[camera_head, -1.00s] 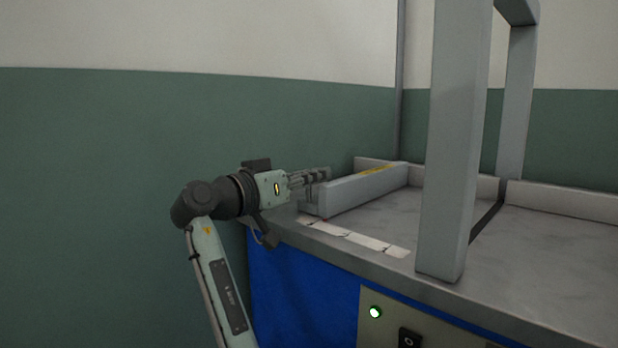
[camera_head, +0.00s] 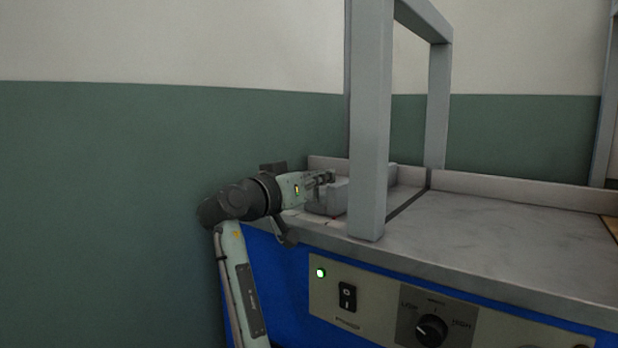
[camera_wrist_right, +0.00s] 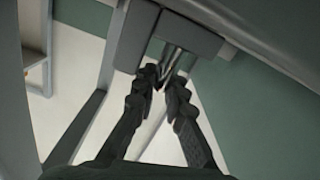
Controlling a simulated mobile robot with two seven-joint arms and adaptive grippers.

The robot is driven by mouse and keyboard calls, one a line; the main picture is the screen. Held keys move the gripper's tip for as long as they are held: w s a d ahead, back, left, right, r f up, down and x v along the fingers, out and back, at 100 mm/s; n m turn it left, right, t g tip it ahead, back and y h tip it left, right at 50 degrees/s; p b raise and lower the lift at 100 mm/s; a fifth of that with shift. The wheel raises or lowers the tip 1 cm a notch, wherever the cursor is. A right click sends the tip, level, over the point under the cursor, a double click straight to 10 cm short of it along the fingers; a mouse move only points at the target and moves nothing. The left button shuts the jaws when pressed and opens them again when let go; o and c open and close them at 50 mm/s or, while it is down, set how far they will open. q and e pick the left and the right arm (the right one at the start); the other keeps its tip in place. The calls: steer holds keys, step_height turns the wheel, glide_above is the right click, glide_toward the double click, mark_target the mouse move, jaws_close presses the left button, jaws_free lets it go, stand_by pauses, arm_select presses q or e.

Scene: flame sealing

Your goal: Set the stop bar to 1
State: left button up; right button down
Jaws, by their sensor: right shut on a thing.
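The stop bar (camera_head: 341,193) is a grey bar lying on the left end of the metal worktop, running back from the front edge. The upright post hides much of its length. My right gripper (camera_head: 326,178) is shut at the bar's front end. In the right wrist view, my right fingers (camera_wrist_right: 167,86) close on a thin metal part below the grey bar end (camera_wrist_right: 136,38). A pale scale strip (camera_head: 298,217) lies along the front edge, partly hidden by my arm; its marks cannot be read. My left gripper is not in view.
A grey upright post (camera_head: 369,120) of a frame stands close to the right of the bar. The worktop (camera_head: 490,220) right of it is clear. Below is a control panel with a lit green lamp (camera_head: 320,272), a switch (camera_head: 347,297) and a knob (camera_head: 431,330).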

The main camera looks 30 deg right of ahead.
steer(key=shift+s+f, duration=0.15)
steer(key=shift+s, duration=0.05)
steer(key=c, duration=1.9)
jaws_free()
steer(key=shift+s, duration=0.1)
steer(key=v, duration=1.2)
